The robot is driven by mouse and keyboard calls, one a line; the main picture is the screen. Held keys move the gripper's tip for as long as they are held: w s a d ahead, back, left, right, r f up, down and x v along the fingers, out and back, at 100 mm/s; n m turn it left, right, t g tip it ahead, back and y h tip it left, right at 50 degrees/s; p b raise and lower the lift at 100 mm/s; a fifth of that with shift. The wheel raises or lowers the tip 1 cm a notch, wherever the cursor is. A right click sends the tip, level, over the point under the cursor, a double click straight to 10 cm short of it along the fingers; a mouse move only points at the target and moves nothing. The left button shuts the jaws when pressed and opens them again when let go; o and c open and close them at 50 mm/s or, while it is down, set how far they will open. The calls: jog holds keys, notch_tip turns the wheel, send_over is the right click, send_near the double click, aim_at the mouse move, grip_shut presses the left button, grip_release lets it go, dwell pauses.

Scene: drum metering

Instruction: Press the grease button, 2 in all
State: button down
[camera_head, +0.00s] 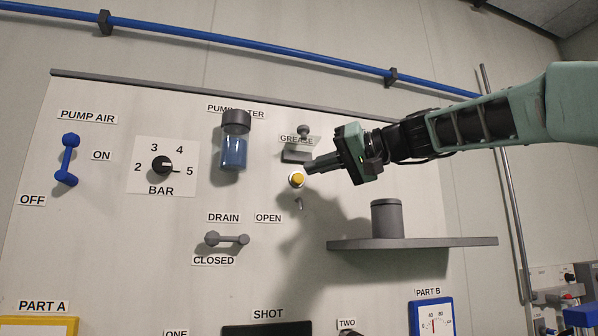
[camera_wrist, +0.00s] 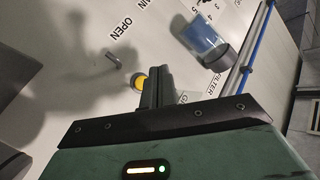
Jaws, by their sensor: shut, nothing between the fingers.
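I cannot tell whether the fingertips touch the button.
A grey fitting (camera_head: 297,155) sits right above the button, with a small hook (camera_head: 299,203) below. A blue filter bowl (camera_head: 233,152) is to the left. The drain lever (camera_head: 227,239) is lower left. A grey shelf (camera_head: 410,243) with a dark cylinder (camera_head: 387,217) juts out lower right.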

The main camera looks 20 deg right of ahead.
aim_at(293, 178)
jog(key=shift+w+p, duration=0.8)
jog(key=shift+w, duration=1.75)
jog(key=shift+w, duration=0.4)
jog(key=shift+w, duration=0.5)
dwell(0.6)
dwell(0.4)
jog(key=shift+s+b, duration=0.7)
jog(key=shift+s, duration=0.2)
jog(key=shift+s, duration=0.1)
